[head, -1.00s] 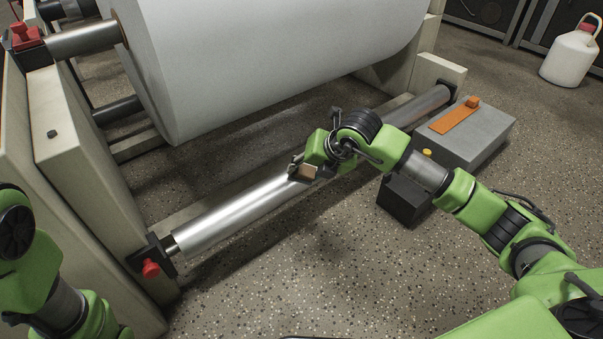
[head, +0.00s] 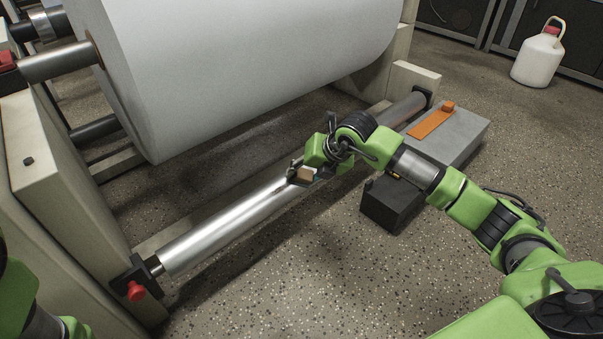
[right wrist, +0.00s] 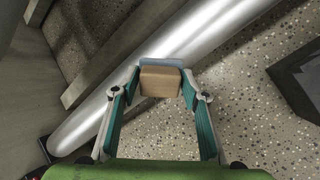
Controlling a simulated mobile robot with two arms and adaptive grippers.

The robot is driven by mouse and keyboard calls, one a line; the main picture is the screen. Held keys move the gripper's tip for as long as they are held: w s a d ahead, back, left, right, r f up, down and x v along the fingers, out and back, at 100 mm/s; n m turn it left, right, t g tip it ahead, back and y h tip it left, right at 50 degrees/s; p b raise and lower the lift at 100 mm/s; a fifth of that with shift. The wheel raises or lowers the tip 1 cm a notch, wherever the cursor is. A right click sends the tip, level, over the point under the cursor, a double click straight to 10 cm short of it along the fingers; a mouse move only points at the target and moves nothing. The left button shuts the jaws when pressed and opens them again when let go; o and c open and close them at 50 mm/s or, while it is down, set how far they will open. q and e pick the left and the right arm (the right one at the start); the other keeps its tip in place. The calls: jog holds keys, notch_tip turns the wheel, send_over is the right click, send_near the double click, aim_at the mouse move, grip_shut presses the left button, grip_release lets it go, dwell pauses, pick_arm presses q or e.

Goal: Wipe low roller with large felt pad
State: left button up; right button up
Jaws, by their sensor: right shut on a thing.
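The low roller (head: 225,228) is a shiny metal cylinder running diagonally near the floor, from the red-knobbed bracket at lower left to the far right bracket. My right gripper (head: 298,174) is shut on the felt pad (head: 306,175), which shows a tan block. In the right wrist view the tan block (right wrist: 160,82) has a grey-blue layer on its far side, against or very close to the roller (right wrist: 170,48); exact contact is hard to tell. The gripper's fingers (right wrist: 160,90) hold the block from both sides. My left arm shows only at the left edge; its gripper is out of view.
A large white paper roll (head: 250,65) hangs above the roller. A grey box (head: 455,140) with an orange tool (head: 432,122) and a dark box (head: 390,205) stand on the floor at right. A white jug (head: 538,60) is at the back. Front floor is clear.

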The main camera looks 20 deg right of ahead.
aim_at(270, 197)
jog(key=shift+s+a+p, duration=0.3)
jog(key=shift+a+p, duration=0.05)
jog(key=shift+a, duration=0.55)
jog(key=shift+s+a+p, duration=0.25)
jog(key=shift+a+p, duration=0.05)
jog(key=shift+a, duration=0.55)
jog(key=shift+s+a+r+p, duration=0.1)
jog(key=shift+s+a+p, duration=0.1)
jog(key=shift+a, duration=0.2)
jog(key=shift+s+a+p, duration=0.1)
jog(key=shift+a+p, duration=0.1)
jog(key=shift+a, duration=0.2)
jog(key=shift+s+a+p, duration=0.25)
jog(key=shift+s+a, duration=0.05)
jog(key=shift+a, duration=0.45)
jog(key=shift+s+a+p, duration=0.25)
jog(key=shift+a+p, duration=0.05)
jog(key=shift+a, duration=0.5)
jog(key=shift+s+a+p, duration=0.25)
jog(key=shift+s+a, duration=0.05)
jog(key=shift+a, duration=0.45)
